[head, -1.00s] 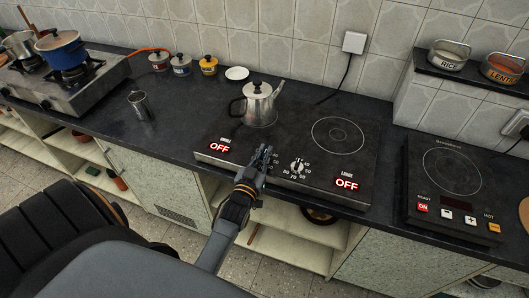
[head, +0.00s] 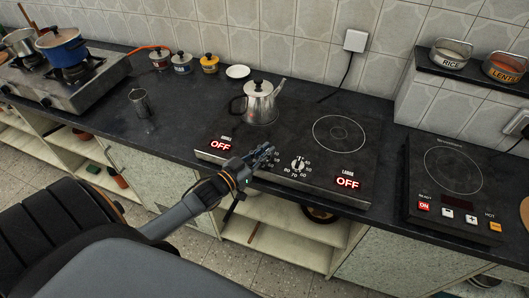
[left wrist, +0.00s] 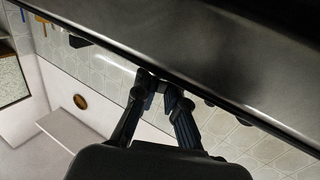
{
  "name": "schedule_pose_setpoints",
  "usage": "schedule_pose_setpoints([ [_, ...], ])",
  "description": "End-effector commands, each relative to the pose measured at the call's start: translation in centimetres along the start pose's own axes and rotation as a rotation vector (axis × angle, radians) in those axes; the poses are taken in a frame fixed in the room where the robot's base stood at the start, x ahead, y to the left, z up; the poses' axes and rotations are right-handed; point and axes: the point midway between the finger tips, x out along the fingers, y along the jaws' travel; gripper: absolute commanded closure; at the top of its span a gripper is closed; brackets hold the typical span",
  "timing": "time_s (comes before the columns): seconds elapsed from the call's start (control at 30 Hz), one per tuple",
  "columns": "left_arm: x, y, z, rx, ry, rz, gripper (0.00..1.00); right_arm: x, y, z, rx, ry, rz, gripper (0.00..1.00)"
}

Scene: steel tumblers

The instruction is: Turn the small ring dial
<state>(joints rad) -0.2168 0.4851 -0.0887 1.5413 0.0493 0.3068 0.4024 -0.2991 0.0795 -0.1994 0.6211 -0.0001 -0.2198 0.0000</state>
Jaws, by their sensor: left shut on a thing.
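The cooktop (head: 235,150) has a small ring at the left, a large ring (head: 340,134) at the right, and a dial for each on its front panel. My left gripper (head: 266,153) is at the small ring dial, shut on it. The fingers hide nearly all of the dial, so its pointer cannot be read; a few scale numbers show beside it. The small ring display (head: 220,146) reads OFF. In the left wrist view, the fingertips (left wrist: 161,85) meet at the dark panel edge. My right gripper is not in view.
A steel kettle (head: 260,103) stands on the small ring. The large ring dial (head: 298,164) is close right of my gripper, with its display (head: 347,183) reading OFF. A steel tumbler (head: 141,103) stands on the counter to the left. A second hob (head: 455,190) lies at the right.

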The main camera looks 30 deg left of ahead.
Motion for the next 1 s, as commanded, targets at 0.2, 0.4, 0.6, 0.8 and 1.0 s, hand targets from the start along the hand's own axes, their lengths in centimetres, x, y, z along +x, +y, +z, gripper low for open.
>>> schedule_pose_setpoints([
  [0.2,0.1,-0.2,0.3,0.008,0.000,0.164,1.00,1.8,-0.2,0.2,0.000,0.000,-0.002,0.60],
  [0.4,0.1,-0.1,0.2,0.006,0.001,0.274,1.00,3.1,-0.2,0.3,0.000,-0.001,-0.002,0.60],
  [0.6,0.1,-0.1,0.1,0.003,0.002,0.335,1.00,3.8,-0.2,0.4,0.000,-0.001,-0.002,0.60],
  [0.8,0.1,0.0,-0.1,0.000,0.003,0.358,1.00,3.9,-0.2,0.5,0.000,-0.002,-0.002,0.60],
  [1.0,0.1,0.0,-0.1,0.000,0.004,0.359,1.00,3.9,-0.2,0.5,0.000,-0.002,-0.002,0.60],
])
